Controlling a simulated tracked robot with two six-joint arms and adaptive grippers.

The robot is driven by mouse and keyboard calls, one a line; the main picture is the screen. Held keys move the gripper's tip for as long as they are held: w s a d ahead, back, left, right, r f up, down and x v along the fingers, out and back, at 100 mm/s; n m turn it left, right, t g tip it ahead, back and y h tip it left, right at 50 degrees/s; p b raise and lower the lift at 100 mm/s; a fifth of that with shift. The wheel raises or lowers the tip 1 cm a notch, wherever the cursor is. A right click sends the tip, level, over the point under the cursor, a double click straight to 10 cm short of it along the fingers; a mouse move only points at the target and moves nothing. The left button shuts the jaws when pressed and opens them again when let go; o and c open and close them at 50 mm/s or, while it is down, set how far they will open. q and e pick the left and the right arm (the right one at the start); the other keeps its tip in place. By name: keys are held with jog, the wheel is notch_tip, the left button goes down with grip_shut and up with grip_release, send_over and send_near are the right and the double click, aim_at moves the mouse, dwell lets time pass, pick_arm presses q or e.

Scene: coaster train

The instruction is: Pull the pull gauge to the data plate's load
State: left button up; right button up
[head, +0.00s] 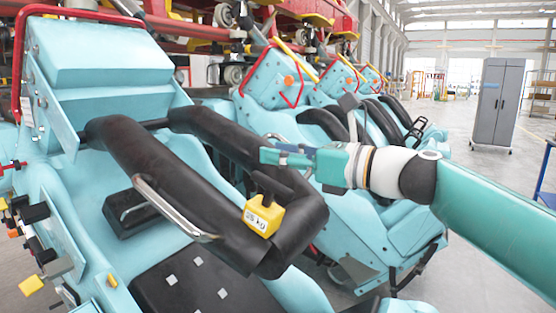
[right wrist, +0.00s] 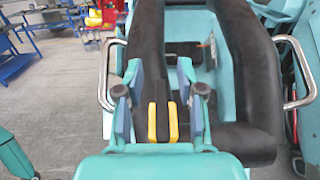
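The pull gauge (head: 263,214) is a small yellow block with a dark display and a black top handle. It sits against the front bar of the black padded restraint (head: 225,135). My right gripper (head: 272,156) is above the gauge in the head view. In the right wrist view my right gripper (right wrist: 161,85) has its fingers apart; yellow parts of the gauge (right wrist: 152,122) show between them with a black piece in the middle. I see no contact with the gauge. My left gripper is not in view. I cannot make out a data plate.
Metal grab handles (head: 172,208) stick out of the restraint's sides. The teal seat (head: 85,215) is below it, with more teal cars (head: 275,80) behind. A grey cabinet (head: 497,100) stands on the open floor at the right.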

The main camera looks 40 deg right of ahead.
jog(key=shift+w+f, duration=0.2)
jog(key=shift+f, duration=0.05)
jog(key=v, duration=1.2)
dwell(0.5)
